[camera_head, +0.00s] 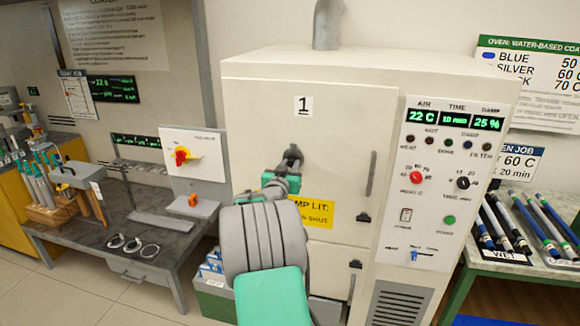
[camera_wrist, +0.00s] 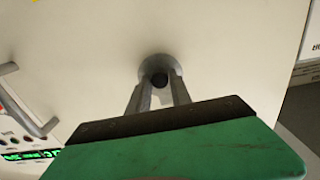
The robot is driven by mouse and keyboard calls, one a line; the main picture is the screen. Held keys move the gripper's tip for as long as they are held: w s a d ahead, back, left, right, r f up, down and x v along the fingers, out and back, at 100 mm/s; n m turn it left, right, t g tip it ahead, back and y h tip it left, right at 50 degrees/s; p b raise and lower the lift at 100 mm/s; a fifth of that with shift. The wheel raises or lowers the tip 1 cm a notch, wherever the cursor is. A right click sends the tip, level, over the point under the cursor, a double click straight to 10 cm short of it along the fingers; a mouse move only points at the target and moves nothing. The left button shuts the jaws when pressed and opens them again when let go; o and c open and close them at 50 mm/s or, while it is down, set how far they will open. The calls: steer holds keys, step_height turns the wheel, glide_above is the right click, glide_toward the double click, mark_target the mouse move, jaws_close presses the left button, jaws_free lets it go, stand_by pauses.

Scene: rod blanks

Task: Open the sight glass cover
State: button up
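The sight glass cover (camera_wrist: 152,63) shows in the wrist view as a grey round piece on the cream oven door, with a dark round knob (camera_wrist: 159,80) at its lower middle. My gripper (camera_wrist: 160,85) has its two grey fingers one on each side of this knob, close together, and the knob fills the gap between their tips. In the head view my gripper (camera_head: 292,158) is at the oven door (camera_head: 335,130), below the label "1". My own arm and gripper hide the cover there.
A vertical door handle (camera_head: 371,173) stands right of my gripper, with the control panel (camera_head: 443,180) beyond it. A yellow sign (camera_head: 318,213) is partly behind my arm. A grey workbench (camera_head: 120,235) is at left; a rack of rods (camera_head: 525,225) is at right.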

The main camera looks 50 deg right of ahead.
jaws_close()
stand_by(1.0)
